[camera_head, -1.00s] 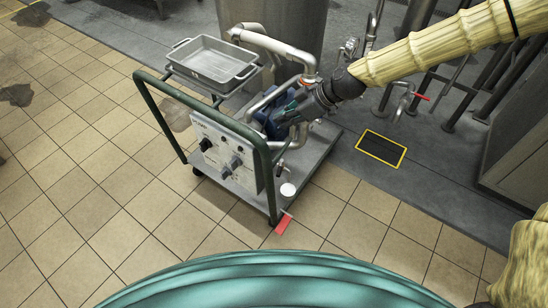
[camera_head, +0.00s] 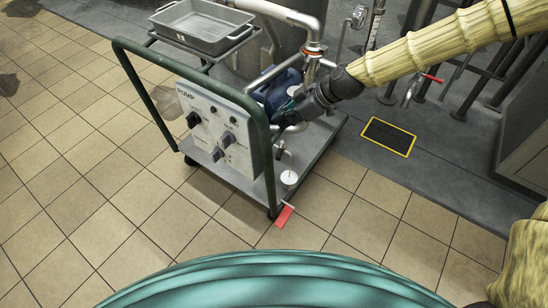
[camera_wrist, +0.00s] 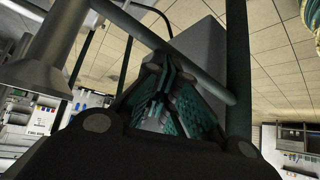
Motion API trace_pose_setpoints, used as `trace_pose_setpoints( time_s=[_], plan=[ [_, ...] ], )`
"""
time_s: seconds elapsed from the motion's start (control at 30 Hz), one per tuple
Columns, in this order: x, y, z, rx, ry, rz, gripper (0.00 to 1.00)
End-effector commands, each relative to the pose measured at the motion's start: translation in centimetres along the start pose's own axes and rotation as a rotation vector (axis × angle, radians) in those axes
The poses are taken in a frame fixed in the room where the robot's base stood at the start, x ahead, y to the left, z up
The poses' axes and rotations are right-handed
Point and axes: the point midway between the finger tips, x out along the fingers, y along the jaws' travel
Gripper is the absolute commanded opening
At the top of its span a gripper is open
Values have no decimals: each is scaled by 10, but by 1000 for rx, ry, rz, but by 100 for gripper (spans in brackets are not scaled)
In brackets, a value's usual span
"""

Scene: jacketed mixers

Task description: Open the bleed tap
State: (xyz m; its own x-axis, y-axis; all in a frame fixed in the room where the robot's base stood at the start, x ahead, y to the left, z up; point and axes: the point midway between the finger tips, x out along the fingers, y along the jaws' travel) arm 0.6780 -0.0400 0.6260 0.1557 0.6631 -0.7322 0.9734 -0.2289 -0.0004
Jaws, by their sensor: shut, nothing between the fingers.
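A small tap (camera_head: 280,149) shows low on the pump cart, above a white round cup (camera_head: 289,178); I cannot tell for sure that it is the bleed tap, or how its handle is set. My gripper (camera_head: 282,120) is shut and empty, pointing down-left over the cart, just above this tap and beside the blue pump motor (camera_head: 283,88). In the wrist view, the closed green-padded fingers (camera_wrist: 165,98) lie close to the cart's dark frame bar (camera_wrist: 185,62). The gripper hides part of the pump and pipework.
The cart's green push frame (camera_head: 140,85) and grey control panel (camera_head: 220,125) stand left of my gripper. A red-handled valve (camera_head: 432,78) is at the right. Front floor is clear.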

Motion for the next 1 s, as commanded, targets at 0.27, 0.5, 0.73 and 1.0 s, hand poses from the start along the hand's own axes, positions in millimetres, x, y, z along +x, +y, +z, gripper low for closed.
trace_pose_setpoints(
  time_s=[0.27,0.5,0.73,1.0],
  plan=[
    [37,0,36,1,0,1,0],
    [46,0,40,1,0,1,0],
    [73,-1,42,-1,-1,-2,0],
    [114,0,41,1,-1,-1,0]
  ],
)
